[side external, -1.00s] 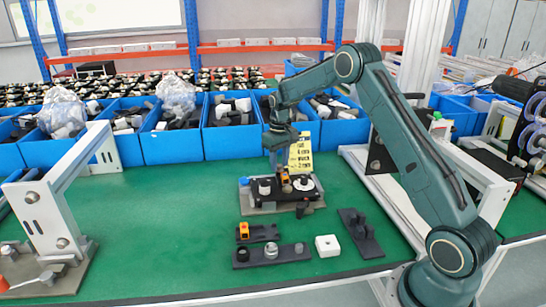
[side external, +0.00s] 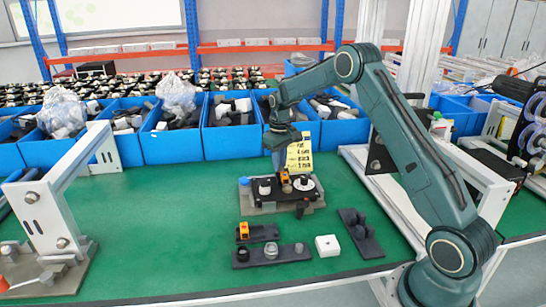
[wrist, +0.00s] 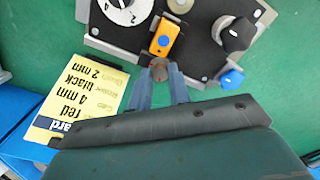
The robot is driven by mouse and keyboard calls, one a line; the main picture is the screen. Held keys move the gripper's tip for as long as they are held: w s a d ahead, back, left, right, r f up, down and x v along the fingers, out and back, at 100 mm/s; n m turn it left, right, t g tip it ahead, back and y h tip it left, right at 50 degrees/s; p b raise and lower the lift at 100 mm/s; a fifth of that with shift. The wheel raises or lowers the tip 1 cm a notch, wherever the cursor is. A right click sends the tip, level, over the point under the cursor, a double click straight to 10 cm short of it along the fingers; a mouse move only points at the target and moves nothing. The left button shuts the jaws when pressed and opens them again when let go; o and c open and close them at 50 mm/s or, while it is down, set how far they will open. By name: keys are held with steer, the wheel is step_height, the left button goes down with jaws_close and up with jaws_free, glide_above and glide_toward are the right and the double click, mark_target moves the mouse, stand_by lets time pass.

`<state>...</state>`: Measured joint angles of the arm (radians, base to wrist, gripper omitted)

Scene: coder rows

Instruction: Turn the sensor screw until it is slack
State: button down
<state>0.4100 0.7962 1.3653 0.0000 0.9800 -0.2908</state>
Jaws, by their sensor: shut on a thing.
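The orange sensor (wrist: 165,38) has a blue spot on it and sits on a black plate (wrist: 196,62) of the fixture. It also shows in the side view (side external: 285,177). A small brownish round screw head (wrist: 159,70) is at the sensor's near end. My gripper (wrist: 160,80) is shut on this screw, a blue-grey finger on each side. In the side view my gripper (side external: 279,168) points down at the back of the fixture, and its fingertips are hard to make out. How tight the screw is cannot be seen.
A white dial (wrist: 124,8), a black knob (wrist: 237,34) and a blue knob (wrist: 231,78) are close around the sensor. A yellow card (wrist: 82,103) stands beside my fingers. Dark holders (side external: 270,256) and a white block (side external: 327,245) lie in front.

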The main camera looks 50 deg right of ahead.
steer(key=shift+n, duration=0.8)
steer(key=c, duration=1.4)
jaws_free()
steer(key=shift+c, duration=0.2)
steer(key=shift+r, duration=0.15)
steer(key=shift+r, duration=2.35)
steer(key=shift+r, duration=0.1)
